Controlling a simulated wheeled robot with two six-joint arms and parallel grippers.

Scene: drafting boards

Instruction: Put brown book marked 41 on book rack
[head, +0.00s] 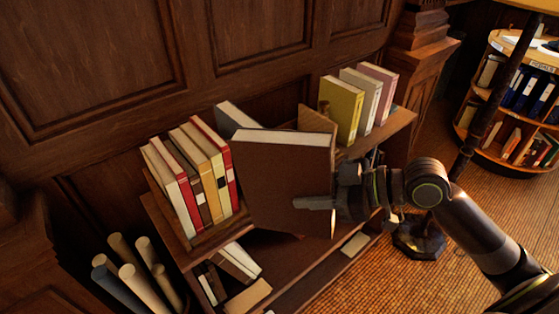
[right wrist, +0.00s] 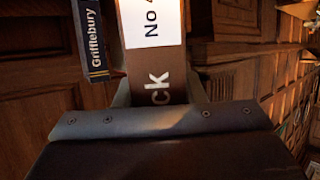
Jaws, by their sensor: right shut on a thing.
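My right gripper (head: 327,204) is shut on the brown book (head: 280,185) at its right side and holds it upright, a little tilted, in front of the low wooden bookcase. The book's pale page edge faces up. In the right wrist view the brown spine (right wrist: 152,70) shows a white label reading "No 4", cut off at the frame edge, and the letters "ck". The bookcase top (head: 396,124) carries a row of books at each end. The held book hides much of the middle, so I cannot tell whether it touches the top. My left gripper is not in view.
Red, yellow and cream books (head: 205,165) stand left of the held book, and olive, grey and mauve books (head: 360,100) right. A grey-blue book (head: 235,115) leans behind it. Paper rolls (head: 140,275) stand lower left. A dark pole stand (head: 420,240) is on the right.

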